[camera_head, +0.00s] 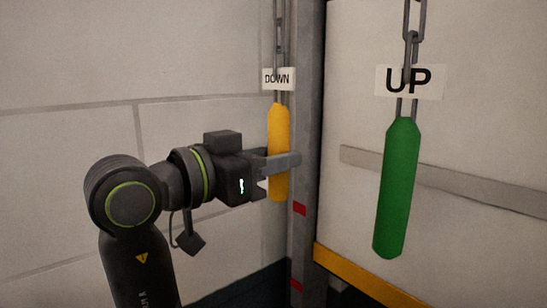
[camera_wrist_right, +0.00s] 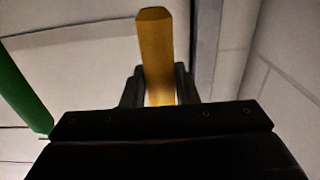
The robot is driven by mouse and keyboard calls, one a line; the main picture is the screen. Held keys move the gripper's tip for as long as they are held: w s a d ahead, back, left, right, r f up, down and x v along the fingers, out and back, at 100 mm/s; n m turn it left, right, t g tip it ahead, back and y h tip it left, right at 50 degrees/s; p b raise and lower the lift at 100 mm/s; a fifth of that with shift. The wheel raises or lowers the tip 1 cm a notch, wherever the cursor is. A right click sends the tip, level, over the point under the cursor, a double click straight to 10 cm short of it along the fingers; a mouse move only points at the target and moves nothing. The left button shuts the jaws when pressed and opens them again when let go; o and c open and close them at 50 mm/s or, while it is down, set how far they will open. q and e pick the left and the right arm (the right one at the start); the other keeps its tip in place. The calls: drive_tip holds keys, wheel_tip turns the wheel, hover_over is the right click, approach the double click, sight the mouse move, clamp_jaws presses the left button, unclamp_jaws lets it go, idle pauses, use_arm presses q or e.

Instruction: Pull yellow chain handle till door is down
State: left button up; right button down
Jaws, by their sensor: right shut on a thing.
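The yellow chain handle (camera_head: 278,130) hangs upright below a chain with a "DOWN" label (camera_head: 278,78). My right gripper (camera_head: 280,164) is shut on the handle's lower half, with one finger across its front. In the right wrist view the yellow handle (camera_wrist_right: 155,50) stands between the two fingers (camera_wrist_right: 160,88). The door (camera_head: 450,145) is a pale panel on the right with a grey horizontal bar; its yellow lower edge (camera_head: 365,277) shows near the bottom of the head view. My left gripper is not in view.
A green handle (camera_head: 397,190) hangs on its own chain under an "UP" label (camera_head: 409,82), right of my gripper. It also shows at the left of the right wrist view (camera_wrist_right: 20,95). A grey door post (camera_head: 306,120) with red marks stands close behind the yellow handle.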

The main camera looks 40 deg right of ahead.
idle(0.4)
wheel_tip(320, 180, down, 24)
drive_tip(key=b, duration=2.1)
drive_tip(key=shift+b, duration=0.3)
